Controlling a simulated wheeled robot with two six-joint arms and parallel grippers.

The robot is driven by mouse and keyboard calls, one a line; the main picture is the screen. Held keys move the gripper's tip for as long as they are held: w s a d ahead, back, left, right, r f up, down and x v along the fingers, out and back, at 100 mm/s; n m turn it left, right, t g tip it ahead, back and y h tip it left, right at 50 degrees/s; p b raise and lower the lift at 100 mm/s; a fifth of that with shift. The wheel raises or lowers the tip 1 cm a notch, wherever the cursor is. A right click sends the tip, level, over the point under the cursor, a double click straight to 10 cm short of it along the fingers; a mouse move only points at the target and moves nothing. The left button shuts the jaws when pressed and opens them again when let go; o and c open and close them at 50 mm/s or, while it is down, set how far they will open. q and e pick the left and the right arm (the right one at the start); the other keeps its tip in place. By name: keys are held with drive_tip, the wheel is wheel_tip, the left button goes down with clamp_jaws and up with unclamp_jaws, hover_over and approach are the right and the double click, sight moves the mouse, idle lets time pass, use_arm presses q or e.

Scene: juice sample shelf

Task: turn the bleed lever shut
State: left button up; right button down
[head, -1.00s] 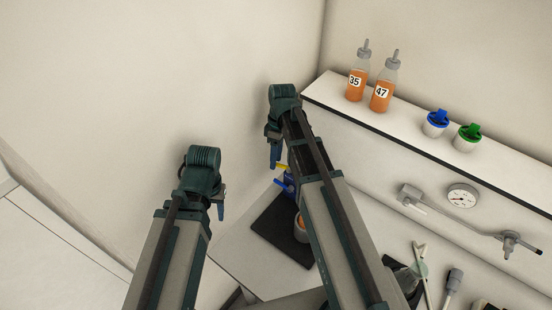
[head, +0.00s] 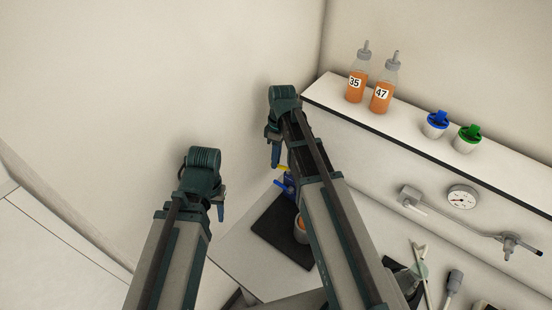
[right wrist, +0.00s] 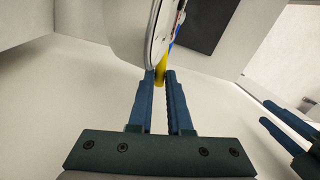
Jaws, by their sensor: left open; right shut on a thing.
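The yellow bleed lever (right wrist: 160,76) shows in the right wrist view between the two blue fingertips of my right gripper (right wrist: 159,76), which is shut on it. In the head view a small yellow part (head: 284,168) shows just below my right gripper (head: 275,158), beside a blue part (head: 285,186). My right forearm hides much of what lies around it. My left gripper (head: 219,208) is open and empty, held to the left, apart from the lever. Its fingers also show at the right edge of the right wrist view (right wrist: 288,130).
A rounded pale body (right wrist: 128,25) stands close to my right fingertips. A dark mat (head: 272,232) with an orange-filled cup (head: 300,230) lies on the bench below. The shelf (head: 405,130) carries two orange bottles (head: 358,84) and blue and green capped cups. A gauge (head: 462,197) is on the wall.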

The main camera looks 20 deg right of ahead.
idle(0.6)
drive_tip(key=m, duration=0.1)
drive_tip(key=w+d+m, duration=0.1)
drive_tip(key=m, duration=0.1)
idle(0.4)
drive_tip(key=c, duration=0.8)
unclamp_jaws()
drive_tip(key=shift+d, duration=0.1)
drive_tip(key=shift+c, duration=0.2)
drive_tip(key=shift+r, duration=0.1)
wheel_tip(320, 180, up, 13)
drive_tip(key=w+d+p, duration=0.1)
drive_tip(key=d+p, duration=0.1)
drive_tip(key=p, duration=1.1)
drive_tip(key=shift+w+r, duration=0.15)
drive_tip(key=shift+w, duration=0.1)
